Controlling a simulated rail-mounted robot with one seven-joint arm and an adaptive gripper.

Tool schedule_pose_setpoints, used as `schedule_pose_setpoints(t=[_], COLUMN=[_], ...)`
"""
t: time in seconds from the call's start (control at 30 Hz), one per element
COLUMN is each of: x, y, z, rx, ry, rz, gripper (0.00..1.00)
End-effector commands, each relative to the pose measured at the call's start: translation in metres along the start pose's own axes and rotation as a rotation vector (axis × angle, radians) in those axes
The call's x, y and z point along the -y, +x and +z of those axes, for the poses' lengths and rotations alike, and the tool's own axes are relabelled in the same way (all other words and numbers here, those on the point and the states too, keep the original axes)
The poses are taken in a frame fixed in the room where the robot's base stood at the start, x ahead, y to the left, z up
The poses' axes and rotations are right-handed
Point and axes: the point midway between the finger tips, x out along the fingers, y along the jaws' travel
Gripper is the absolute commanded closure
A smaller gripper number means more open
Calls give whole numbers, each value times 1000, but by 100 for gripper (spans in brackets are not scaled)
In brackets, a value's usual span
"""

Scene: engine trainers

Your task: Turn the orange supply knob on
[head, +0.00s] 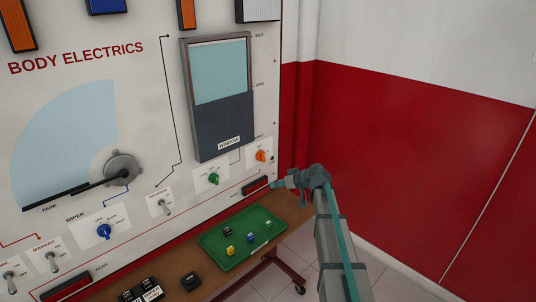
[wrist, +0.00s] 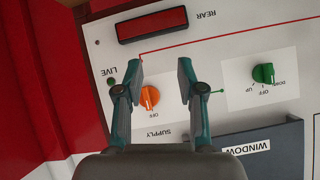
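The orange supply knob (head: 261,156) is on a white plate at the lower right of the BODY ELECTRICS panel in the head view. In the wrist view the orange knob (wrist: 149,97) shows between my two fingers, nearer the left one, above the upside-down SUPPLY label (wrist: 168,133). Its pointer setting is too small to read surely. My gripper (wrist: 160,68) is open and empty, its fingers spread wide. In the head view my gripper (head: 279,184) is just below and right of the knob. I see no contact with the knob.
A green window knob (wrist: 263,73) sits to the right of the orange one, below the dark WINDOW frame (head: 222,125) in the head view. A red REAR lamp (wrist: 165,25) is close by. A green tray (head: 205,238) with small blocks lies on the bench below. A red wall stands right.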

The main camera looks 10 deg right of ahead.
Motion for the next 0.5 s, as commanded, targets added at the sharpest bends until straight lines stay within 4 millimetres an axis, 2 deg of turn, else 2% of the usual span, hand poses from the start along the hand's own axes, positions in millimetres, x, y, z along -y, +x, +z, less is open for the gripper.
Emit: schedule_pose_setpoints(t=[0.03,0.1,0.2,0.37,0.5], x=[-10,-14,-17,-18,-18], y=[-6,-16,-27,-28,-14], z=[-36,-69,-99,-116,-120], rx=[-60,-125,-185,-216,-215], ry=[-52,-112,-170,-200,-201], rz=[3,8,16,20,19], gripper=[61,61,61,61,61])
